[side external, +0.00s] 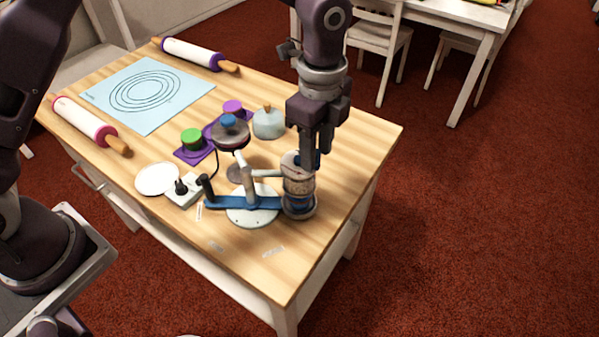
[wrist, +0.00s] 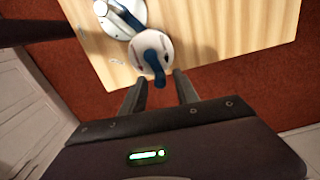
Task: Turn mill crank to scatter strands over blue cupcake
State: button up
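The mill (side external: 298,187) stands at the right end of a blue bar (side external: 230,202) over a white round base (side external: 252,217). In the wrist view its pale round top (wrist: 148,46) carries a blue crank handle (wrist: 156,70). The blue cupcake (side external: 228,121) sits on a grey round turntable (side external: 230,138) left of the mill. My gripper (side external: 315,160) points down at the mill's top. In the wrist view its fingers (wrist: 160,78) are apart, with the crank handle's end in line between their tips. Contact with the handle cannot be told. No strands are distinguishable.
Green (side external: 192,140) and purple (side external: 233,107) cupcakes sit on purple supports near the turntable. A grey lidded dome (side external: 269,124), white plate (side external: 157,179) and switch box (side external: 183,190) stand nearby. Rolling pins (side external: 85,119) and a blue mat (side external: 120,92) lie farther left. The table's right edge is close to the mill.

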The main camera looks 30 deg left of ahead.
jog(key=shift+r, duration=3.5)
jog(key=shift+r, duration=0.1)
jog(key=s+a+r+n+t, duration=0.3)
jog(key=s+a+r+n, duration=0.6)
jog(key=s+a+r, duration=0.3)
jog(key=s+a+f+n+t, duration=0.1)
jog(key=s+a+n, duration=0.2)
jog(key=s+n, duration=0.2)
jog(key=s+a+f+n+t, duration=0.1)
jog(key=s+a+f+n, duration=0.1)
jog(key=s, duration=0.6)
jog(key=a+n, duration=0.1)
jog(key=n, duration=0.1)
jog(key=shift+a+f+n+t, duration=0.3)
jog(key=shift+a+n, duration=0.05)
jog(key=shift+n, duration=0.05)
